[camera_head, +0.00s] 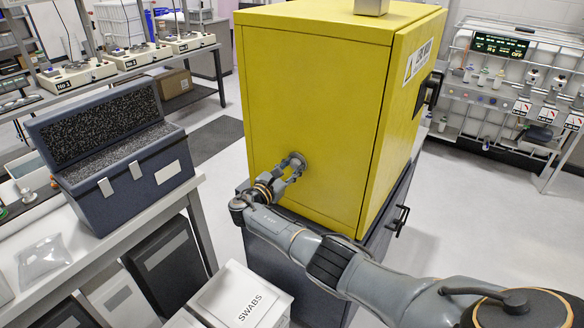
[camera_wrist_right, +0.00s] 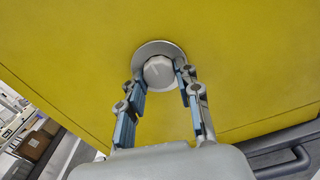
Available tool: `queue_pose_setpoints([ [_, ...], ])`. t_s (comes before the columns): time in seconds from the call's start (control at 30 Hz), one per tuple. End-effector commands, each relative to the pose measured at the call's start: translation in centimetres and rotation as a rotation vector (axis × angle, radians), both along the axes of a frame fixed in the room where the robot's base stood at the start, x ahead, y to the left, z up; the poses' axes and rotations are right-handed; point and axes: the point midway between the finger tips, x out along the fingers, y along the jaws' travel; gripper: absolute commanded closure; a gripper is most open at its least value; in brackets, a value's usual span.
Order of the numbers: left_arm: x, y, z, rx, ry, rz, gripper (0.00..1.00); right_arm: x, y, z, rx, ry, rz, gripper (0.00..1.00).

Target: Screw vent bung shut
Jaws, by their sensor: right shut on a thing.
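The yellow cabinet (camera_head: 308,100) stands in the middle of the head view. The vent bung (camera_wrist_right: 159,72) is a pale, faceted knob on a round grey flange (camera_wrist_right: 150,46) on the cabinet's side wall. My right gripper (camera_head: 297,162) reaches the bung low on that wall. In the right wrist view my right gripper (camera_wrist_right: 160,82) has its fingers on both sides of the bung, shut on it. The bung sits at the flange; its thread is hidden, and I cannot tell how far in it is. My left gripper is not in view.
A dark foam-lined case (camera_head: 125,190) stands open on a bench at the left. A black handle (camera_head: 428,92) sticks out from the cabinet's door. Open floor lies right of the cabinet.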

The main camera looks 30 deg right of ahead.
Motion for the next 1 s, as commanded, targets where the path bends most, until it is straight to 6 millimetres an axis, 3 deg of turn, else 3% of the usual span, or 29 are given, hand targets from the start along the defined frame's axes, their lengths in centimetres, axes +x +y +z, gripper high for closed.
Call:
queue_pose_setpoints([
  [0.13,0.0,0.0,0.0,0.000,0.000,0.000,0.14,-0.1,0.1,-0.2,0.002,0.004,0.001,0.98],
  [0.17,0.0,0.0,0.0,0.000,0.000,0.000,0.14,-0.1,0.1,-0.2,0.002,0.004,0.001,0.63],
  [0.27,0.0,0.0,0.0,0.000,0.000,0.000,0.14,-0.1,0.1,-0.2,0.002,0.004,0.000,0.44],
  [0.67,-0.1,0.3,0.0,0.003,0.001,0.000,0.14,-0.3,0.7,-0.1,0.001,0.000,0.000,0.44],
  [1.0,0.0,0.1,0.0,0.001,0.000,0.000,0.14,-2.7,6.8,-0.2,0.004,-0.001,0.004,0.44],
])
